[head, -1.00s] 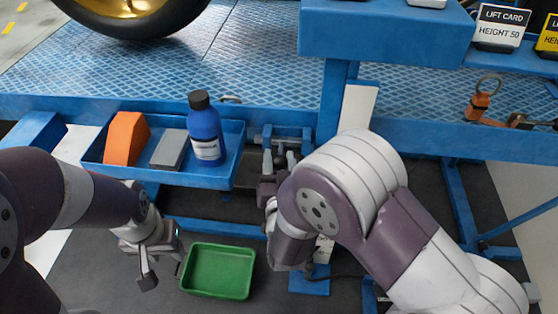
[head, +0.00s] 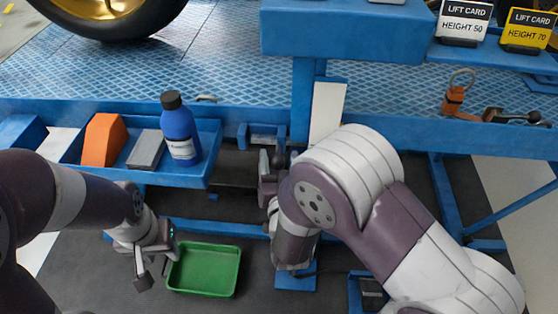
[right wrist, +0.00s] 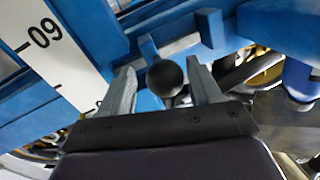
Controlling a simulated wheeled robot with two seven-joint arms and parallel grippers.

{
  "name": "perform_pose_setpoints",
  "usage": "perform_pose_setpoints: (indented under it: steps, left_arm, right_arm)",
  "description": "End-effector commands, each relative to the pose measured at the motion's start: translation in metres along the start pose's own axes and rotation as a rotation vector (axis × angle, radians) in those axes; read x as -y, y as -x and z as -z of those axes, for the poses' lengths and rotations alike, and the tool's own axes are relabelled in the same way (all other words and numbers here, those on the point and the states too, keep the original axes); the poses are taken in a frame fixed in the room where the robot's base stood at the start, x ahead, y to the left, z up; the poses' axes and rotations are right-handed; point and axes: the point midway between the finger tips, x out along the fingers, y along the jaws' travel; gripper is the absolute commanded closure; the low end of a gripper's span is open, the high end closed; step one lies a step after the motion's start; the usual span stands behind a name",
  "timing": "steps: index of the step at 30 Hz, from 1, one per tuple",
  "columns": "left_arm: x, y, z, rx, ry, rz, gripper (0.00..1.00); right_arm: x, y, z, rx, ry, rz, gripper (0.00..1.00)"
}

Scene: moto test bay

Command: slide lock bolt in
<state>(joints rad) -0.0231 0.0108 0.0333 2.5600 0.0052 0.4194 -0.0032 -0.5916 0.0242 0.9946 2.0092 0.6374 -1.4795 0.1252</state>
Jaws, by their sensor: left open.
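The lock bolt shows as a dark round knob (right wrist: 165,78) in the right wrist view, in front of a blue bracket (right wrist: 178,46) under the lift's edge. My right gripper (right wrist: 164,88) has its two grey fingers apart, one on each side of the knob. A gap shows on the knob's left; on its right the finger is very close, and contact cannot be told. In the head view my right gripper (head: 274,168) is at the bracket below the platform, and the bolt is mostly hidden there. My left gripper (head: 157,267) is open and empty, beside the green tray.
A green tray (head: 204,292) lies low in front. A blue shelf (head: 205,178) holds an orange block (head: 103,140), a grey block (head: 146,149) and a blue bottle (head: 180,135). A blue post (head: 302,95) stands close to my right gripper. An orange ring-topped fitting (head: 454,98) sits at right.

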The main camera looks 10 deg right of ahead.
Motion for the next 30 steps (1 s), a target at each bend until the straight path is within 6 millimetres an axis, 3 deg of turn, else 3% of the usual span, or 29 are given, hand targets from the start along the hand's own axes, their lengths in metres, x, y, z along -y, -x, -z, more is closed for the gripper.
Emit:
perform_pose_setpoints:
  steps: [7,18,24,30]
  left_arm:
    - [0.0,0.004,0.001,0.0,0.0,0.0,0.57]
    - [0.0,0.011,0.001,0.0,0.0,0.0,0.57]
    - [0.0,0.012,0.001,0.0,0.0,0.0,0.57]
    - [0.0,0.012,0.001,0.0,0.0,0.0,0.57]
  right_arm:
    - [0.002,0.021,0.001,0.003,0.001,0.006,0.37]
    - [0.002,0.11,0.001,0.001,0.002,0.008,0.37]
    - [0.0,0.127,0.001,-0.001,0.001,0.002,0.37]
    - [-0.001,0.128,0.001,-0.002,0.0,-0.002,0.37]
